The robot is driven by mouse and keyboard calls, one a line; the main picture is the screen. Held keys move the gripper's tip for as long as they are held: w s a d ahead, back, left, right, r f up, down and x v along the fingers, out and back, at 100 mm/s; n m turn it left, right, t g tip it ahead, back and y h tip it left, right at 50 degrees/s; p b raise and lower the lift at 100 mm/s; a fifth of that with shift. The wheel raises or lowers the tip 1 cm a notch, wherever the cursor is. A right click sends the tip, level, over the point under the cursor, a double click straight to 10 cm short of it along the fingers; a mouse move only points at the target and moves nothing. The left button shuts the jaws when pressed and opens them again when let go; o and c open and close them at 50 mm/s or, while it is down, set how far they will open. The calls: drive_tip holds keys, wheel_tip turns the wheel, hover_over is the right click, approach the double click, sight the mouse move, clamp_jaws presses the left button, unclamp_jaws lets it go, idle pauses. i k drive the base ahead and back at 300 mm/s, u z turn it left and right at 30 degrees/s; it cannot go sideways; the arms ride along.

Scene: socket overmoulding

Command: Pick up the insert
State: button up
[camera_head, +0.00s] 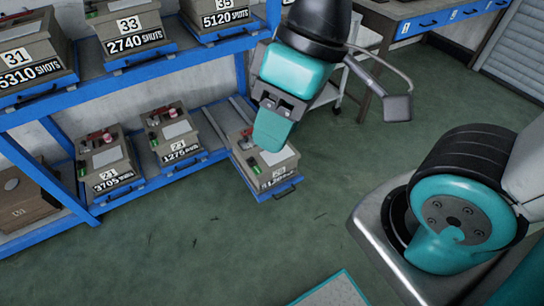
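Several grey box-shaped mould inserts with number labels stand on a blue shelf rack. One insert (285,156) sits on a blue tray (285,190) pulled out from the lower shelf; its label ends in "SHOTS" but is hard to read. My gripper (270,138) points down at this insert, with its teal fingers overlapping the insert's top in the picture. The fingers are seen from the side, so I cannot tell whether they touch it or how far apart they are. Part of the insert's top is hidden behind them.
Inserts 21 (106,165) and 23 (175,137) stand to the left on the lower shelf. Larger inserts 31 (30,60), 33 (130,28) and 35 (222,15) fill the shelf above. A workbench (430,12) stands at the back. The green floor (200,255) in front is clear.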

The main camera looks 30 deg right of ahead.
sight(247, 143)
drive_tip(key=i, duration=1.6)
drive_tip(key=z, duration=0.55)
